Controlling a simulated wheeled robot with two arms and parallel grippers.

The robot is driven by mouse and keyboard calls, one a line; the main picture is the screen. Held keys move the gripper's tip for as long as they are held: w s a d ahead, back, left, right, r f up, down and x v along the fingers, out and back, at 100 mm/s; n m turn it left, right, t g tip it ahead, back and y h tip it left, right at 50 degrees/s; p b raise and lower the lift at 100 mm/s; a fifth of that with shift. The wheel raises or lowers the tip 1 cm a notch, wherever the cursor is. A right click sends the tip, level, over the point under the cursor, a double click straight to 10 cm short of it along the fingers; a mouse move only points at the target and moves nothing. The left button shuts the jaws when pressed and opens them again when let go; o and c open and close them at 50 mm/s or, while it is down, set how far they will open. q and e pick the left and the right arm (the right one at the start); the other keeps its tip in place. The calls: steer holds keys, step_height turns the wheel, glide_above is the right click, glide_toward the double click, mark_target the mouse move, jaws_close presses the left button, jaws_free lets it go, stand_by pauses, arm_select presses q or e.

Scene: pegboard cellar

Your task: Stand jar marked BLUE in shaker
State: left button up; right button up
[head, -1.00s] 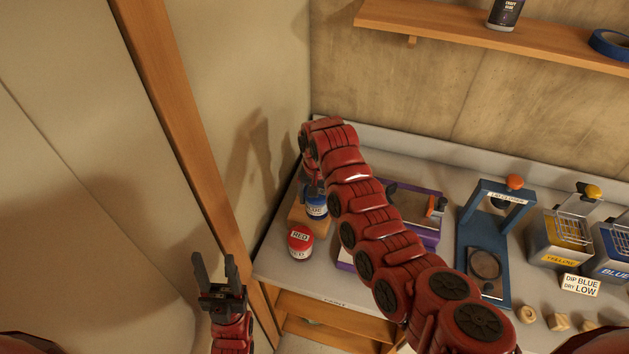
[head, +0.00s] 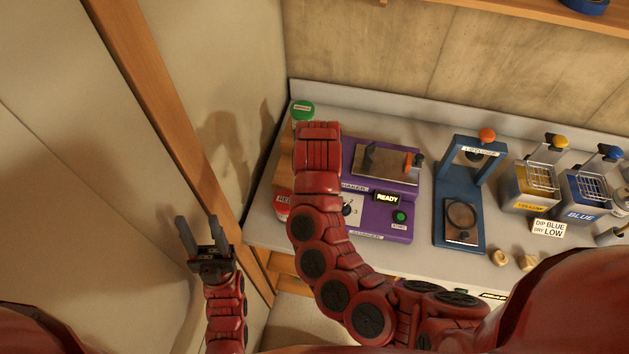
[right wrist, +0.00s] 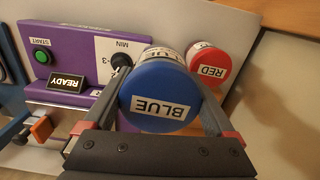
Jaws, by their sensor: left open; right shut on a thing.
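The jar marked BLUE (right wrist: 160,97) has a blue lid and shows in the right wrist view between the fingers of my right gripper (right wrist: 165,108), which is shut on it. My right arm hides this jar and gripper in the head view. The shaker (head: 387,219) is a purple machine with a clamp plate (head: 385,161), an orange-ended clamp, a READY display and a green START button. It also shows at the left of the right wrist view (right wrist: 75,52). My left gripper (head: 200,232) is open and empty, left of the bench.
A red-lidded jar marked RED (head: 282,206) stands left of the shaker, partly hidden by my arm. A green-lidded jar (head: 303,110) is behind.

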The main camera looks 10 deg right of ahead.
steer(key=shift+s+d, duration=0.15)
steer(key=shift+s, duration=0.1)
steer(key=w+d+r+n+b, duration=0.1)
steer(key=w+d+n+b, duration=0.2)
steer(key=w+n, duration=0.25)
steer(key=w+d+r+n+b, duration=0.2)
steer(key=w+n+b, duration=0.1)
steer(key=w+n, duration=0.3)
steer(key=w+d+r+n+b, duration=0.1)
steer(key=d+r+n+b, duration=0.25)
steer(key=d, duration=0.45)
steer(key=w+d+r+n+b, duration=0.1)
steer(key=d+r+n+b, duration=0.2)
steer(key=d, duration=0.5)
steer(key=shift+n, duration=0.5)
steer(key=f+p, duration=0.2)
steer(key=f, duration=0.3)
steer(key=f+p, duration=0.2)
steer(key=f, duration=0.4)
steer(key=shift+w+d+p, duration=0.15)
steer(key=shift+w+p, duration=0.05)
steer(key=shift+p, duration=0.1)
steer(key=shift+d+f, duration=0.1)
